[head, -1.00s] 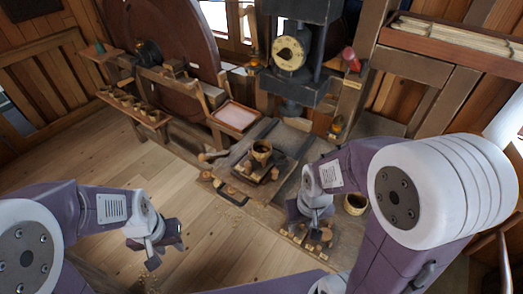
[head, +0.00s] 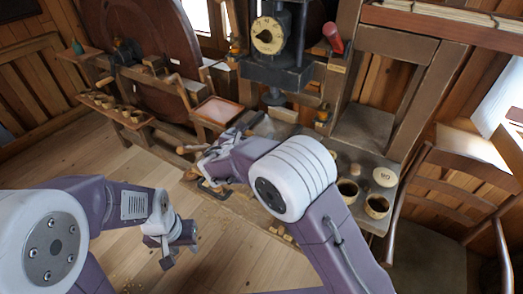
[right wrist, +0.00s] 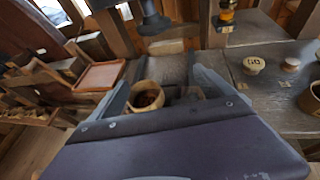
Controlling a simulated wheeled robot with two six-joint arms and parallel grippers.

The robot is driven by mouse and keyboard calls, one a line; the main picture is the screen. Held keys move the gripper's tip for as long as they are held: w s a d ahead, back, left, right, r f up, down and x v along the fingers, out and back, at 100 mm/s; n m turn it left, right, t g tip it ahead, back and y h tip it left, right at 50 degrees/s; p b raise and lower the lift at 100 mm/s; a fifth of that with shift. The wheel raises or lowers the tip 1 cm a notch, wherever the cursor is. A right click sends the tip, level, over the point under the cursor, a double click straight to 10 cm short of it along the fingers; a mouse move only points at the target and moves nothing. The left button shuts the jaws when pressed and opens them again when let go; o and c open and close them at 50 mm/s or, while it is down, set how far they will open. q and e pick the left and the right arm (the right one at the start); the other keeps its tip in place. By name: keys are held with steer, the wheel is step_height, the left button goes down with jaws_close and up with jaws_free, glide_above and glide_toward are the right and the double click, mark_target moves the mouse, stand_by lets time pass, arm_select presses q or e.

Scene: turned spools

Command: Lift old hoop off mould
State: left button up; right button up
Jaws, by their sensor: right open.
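In the right wrist view, a pale tan ring-shaped rim (right wrist: 147,95) with dark brown material inside stands ahead; it looks like the hoop on its mould, but I cannot tell the two apart. My right gripper (right wrist: 165,85) is open, its fingers spread either side of that rim, which lies nearer the left finger. I cannot tell whether a finger touches it. In the head view my right arm hides the hoop, the mould and most of the right gripper. My left gripper (head: 178,252) hangs empty over the floor at lower left, its fingers apart.
Right of my right arm, the bench holds two dark-mouthed cups (head: 377,206) (head: 348,190) and a pale marked disc (head: 385,176). A pinkish tray (head: 217,111) and a press with a dial (head: 267,36) stand behind. A wooden chair (head: 440,190) is at right.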

steer(key=n+y, duration=0.1)
glide_toward(247, 135)
steer(key=v, duration=0.3)
steer(key=shift+s, duration=0.35)
steer(key=shift+d, duration=0.15)
steer(key=x, duration=0.4)
steer(key=shift+p, duration=0.3)
steer(key=p+x, duration=0.1)
steer(key=x, duration=0.4)
steer(key=shift+r, duration=0.1)
steer(key=shift+w, duration=0.25)
steer(key=shift+s, duration=0.1)
steer(key=c, duration=1.4)
